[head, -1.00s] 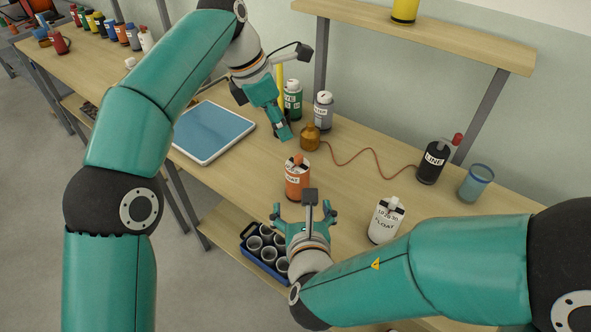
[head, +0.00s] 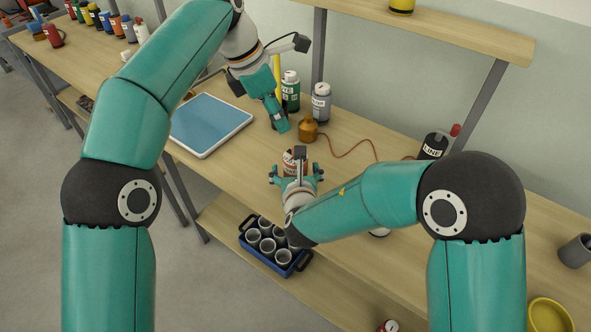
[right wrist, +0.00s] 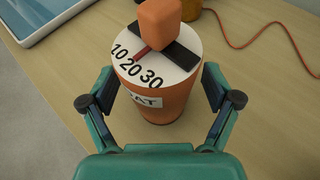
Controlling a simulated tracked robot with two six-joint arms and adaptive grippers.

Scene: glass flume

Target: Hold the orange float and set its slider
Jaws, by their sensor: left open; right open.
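The orange float (right wrist: 165,100) stands upright on the bench, with a white top marked 10, 20, 30. On top are an orange knob (right wrist: 158,22), a black bar (right wrist: 168,50) and a red pointer (right wrist: 143,52) reaching toward the numbers near 20. In the head view the float (head: 289,158) is partly hidden by my right gripper (head: 296,174). That gripper is open, its fingers (right wrist: 160,88) on either side of the float's near part, with gaps visible. My left gripper (head: 281,126) is open and empty, above the bench behind the float.
A brown bottle (head: 308,131) with a red cord stands behind the float. Green (head: 291,92) and grey (head: 320,102) bottles stand further back. A black LINE bottle (head: 432,146) is at right. A blue-topped tray (head: 210,125) lies left; a blue caddy (head: 273,261) of cups sits below.

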